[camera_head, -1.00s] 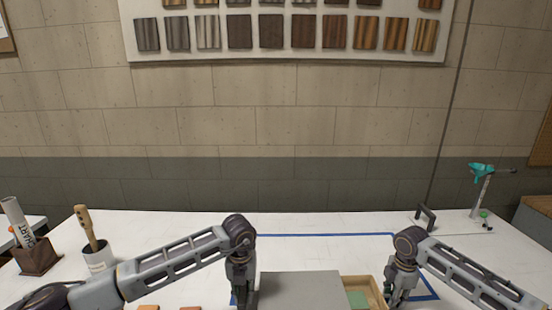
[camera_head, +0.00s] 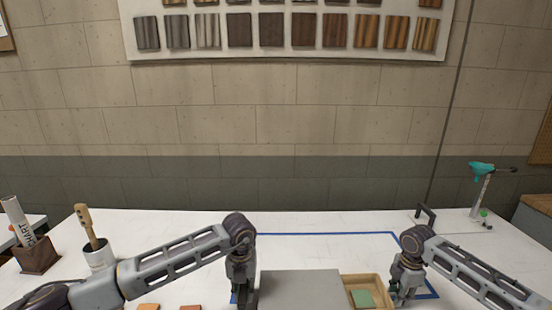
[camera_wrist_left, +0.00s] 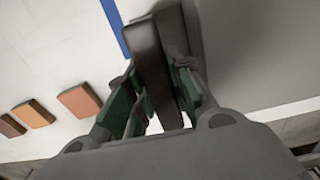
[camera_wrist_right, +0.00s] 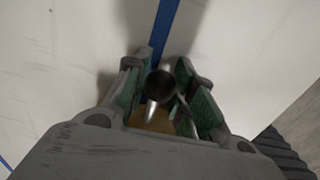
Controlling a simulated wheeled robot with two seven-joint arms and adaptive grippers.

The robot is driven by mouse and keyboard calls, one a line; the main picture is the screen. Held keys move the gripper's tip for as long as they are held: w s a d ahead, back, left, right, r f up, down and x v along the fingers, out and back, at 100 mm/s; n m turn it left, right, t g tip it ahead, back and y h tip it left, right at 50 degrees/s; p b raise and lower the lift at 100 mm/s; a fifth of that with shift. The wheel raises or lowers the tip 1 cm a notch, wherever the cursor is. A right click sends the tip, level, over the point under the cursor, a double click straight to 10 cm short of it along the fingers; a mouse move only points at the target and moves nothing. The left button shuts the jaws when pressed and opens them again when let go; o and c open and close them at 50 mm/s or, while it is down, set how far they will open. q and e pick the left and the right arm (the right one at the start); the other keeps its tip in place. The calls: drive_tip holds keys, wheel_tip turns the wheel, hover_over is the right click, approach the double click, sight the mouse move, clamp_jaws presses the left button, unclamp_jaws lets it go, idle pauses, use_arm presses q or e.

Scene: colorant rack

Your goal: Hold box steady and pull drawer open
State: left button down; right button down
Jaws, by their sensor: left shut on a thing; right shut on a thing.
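The grey box (camera_head: 300,288) stands at the bottom middle of the head view; its front is cut off. A light wooden drawer (camera_head: 377,280) sticks out of its right side, with a green block (camera_head: 363,298) inside. My left gripper (camera_head: 243,298) is at the box's left side. In the left wrist view its fingers (camera_wrist_left: 155,105) are shut on a dark bar-like handle (camera_wrist_left: 150,60) beside the grey box (camera_wrist_left: 255,50). My right gripper (camera_head: 402,296) is at the drawer's outer end. In the right wrist view its fingers (camera_wrist_right: 160,98) are shut on a round dark knob (camera_wrist_right: 159,85).
Orange and brown tiles (camera_wrist_left: 80,100) lie left of the box. A cup with a brush (camera_head: 98,255) and a brown holder (camera_head: 37,257) stand at the far left. A black handle-shaped object (camera_head: 426,216) and a teal-topped stand (camera_head: 481,190) are at back right. Blue tape (camera_head: 330,234) marks the white table.

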use_arm(q)
drive_tip(key=shift+a, duration=0.1)
use_arm(e)
drive_tip(key=shift+d, duration=0.35)
drive_tip(key=c, duration=1.1)
unclamp_jaws()
drive_tip(key=shift+a+r, duration=0.1)
drive_tip(key=shift+r, duration=0.05)
drive_tip(key=shift+r, duration=5.9)
use_arm(q)
drive_tip(key=c, duration=1.2)
unclamp_jaws()
